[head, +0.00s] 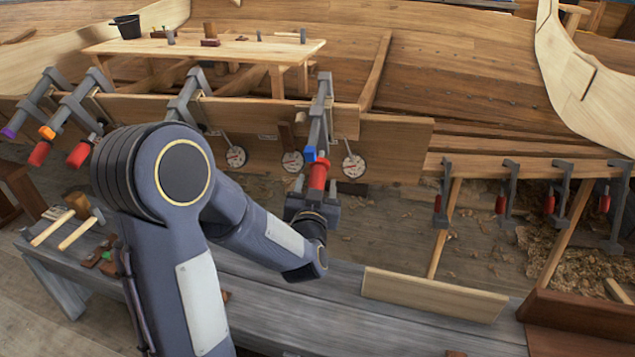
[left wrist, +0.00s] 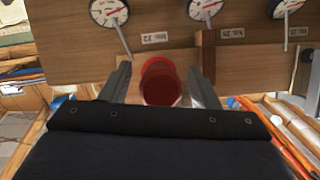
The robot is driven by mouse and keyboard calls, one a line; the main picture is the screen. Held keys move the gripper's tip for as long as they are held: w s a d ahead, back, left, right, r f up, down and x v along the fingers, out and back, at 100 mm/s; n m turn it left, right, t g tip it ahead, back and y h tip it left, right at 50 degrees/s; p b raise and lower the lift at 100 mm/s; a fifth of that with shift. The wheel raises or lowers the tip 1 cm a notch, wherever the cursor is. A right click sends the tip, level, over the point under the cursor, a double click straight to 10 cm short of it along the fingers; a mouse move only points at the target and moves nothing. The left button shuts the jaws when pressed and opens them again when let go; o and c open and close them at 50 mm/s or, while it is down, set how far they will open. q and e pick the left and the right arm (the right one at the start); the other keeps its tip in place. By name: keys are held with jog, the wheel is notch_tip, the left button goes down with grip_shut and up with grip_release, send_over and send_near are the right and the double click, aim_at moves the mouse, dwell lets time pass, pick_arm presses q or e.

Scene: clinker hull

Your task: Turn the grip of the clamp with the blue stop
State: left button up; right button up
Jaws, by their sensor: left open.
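The clamp with the blue stop (head: 311,154) hangs on the plank edge in the head view, its grey frame (head: 320,112) upright. Its red grip (head: 318,175) points down below the stop. My left gripper (head: 312,203) is at the lower end of this grip. In the left wrist view, the red grip (left wrist: 161,84) stands between the two open fingers of my left gripper (left wrist: 160,78), with a gap visible on each side. The fingers do not appear to press on it. My right gripper is not in view.
Clamps with a purple stop (head: 8,132) and an orange stop (head: 47,132) sit at the left. Round dials (head: 353,166) hang along the plank. A grey bench (head: 330,305) runs in front, with mallets (head: 77,234) at left. More clamps (head: 505,190) hang at right.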

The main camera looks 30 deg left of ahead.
pick_arm(q)
jog(key=shift+w+a, duration=0.3)
jog(key=shift+w, duration=0.3)
jog(key=c, duration=1)
jog(key=shift+f+n+h+b, duration=0.2)
jog(key=shift+n+h+b, duration=0.15)
jog(key=shift+b, duration=0.55)
jog(key=n+t+h+b, duration=0.1)
jog(key=n+b, duration=0.1)
jog(key=b, duration=0.3)
jog(key=shift+d, duration=0.1)
jog(key=shift+d+r+n+h+b, duration=0.15)
jog(key=shift+n+h+b, duration=0.45)
jog(key=shift+b, duration=0.45)
jog(key=o, duration=1)
